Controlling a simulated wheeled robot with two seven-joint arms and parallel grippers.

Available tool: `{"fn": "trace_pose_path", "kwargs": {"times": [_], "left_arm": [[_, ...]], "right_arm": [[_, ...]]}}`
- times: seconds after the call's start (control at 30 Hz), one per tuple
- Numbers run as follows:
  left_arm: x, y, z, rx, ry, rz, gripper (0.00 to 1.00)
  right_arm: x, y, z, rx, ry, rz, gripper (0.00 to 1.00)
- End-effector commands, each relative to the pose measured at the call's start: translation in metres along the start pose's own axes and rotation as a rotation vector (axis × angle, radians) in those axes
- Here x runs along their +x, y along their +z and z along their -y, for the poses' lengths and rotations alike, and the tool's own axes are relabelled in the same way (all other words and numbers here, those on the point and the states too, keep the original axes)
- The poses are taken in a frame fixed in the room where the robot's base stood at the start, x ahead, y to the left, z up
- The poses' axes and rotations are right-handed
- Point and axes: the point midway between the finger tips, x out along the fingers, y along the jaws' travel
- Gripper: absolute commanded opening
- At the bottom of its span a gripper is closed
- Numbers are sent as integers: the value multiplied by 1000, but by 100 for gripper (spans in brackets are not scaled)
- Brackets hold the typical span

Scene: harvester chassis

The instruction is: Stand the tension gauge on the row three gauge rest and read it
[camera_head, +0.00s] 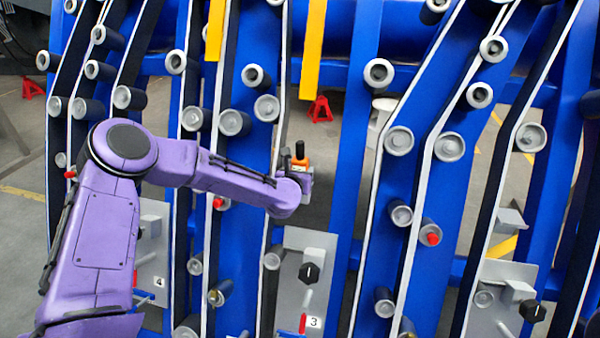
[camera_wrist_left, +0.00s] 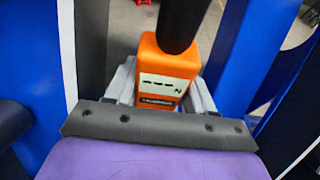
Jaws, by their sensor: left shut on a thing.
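The tension gauge (camera_head: 300,162) is a small orange block with a black upper part. In the left wrist view the gauge (camera_wrist_left: 163,62) has a white display showing dashes and an N. My left gripper (camera_head: 303,181) is shut on it, with grey fingers on either side in the left wrist view (camera_wrist_left: 162,92). The gauge looks roughly upright, above the grey plate (camera_head: 298,238) labelled 3. That plate carries a block and a black knob (camera_head: 309,272). I cannot make out the row three gauge rest; the gripper may hide it. My right gripper is not in view.
Blue frame beams (camera_head: 350,150) with pale-edged dark belts and several grey rollers (camera_head: 398,140) surround the arm. A grey ledge (camera_head: 510,219) stands above the right-hand plate. The plate labelled 4 (camera_head: 152,262) is at left. Red stands (camera_head: 320,109) are on the floor behind.

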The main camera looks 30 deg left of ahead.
Motion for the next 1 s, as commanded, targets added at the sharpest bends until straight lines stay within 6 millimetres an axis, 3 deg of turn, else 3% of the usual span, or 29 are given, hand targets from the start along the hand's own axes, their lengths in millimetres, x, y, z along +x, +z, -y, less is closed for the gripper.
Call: {"fn": "trace_pose_path", "kwargs": {"times": [0.37,0.4,0.47,0.5,0.83,1.0], "left_arm": [[2,-6,0,-1,0,2,22],[2,-5,0,-1,0,2,60],[2,-5,0,-1,0,2,80],[2,-5,0,0,0,1,83],[-4,-6,0,-1,0,0,83],[-39,-7,0,-4,-2,2,83]], "right_arm": [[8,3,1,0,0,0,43],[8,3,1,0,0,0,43],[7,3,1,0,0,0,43],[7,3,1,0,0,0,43],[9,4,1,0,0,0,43],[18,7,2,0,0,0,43]]}}
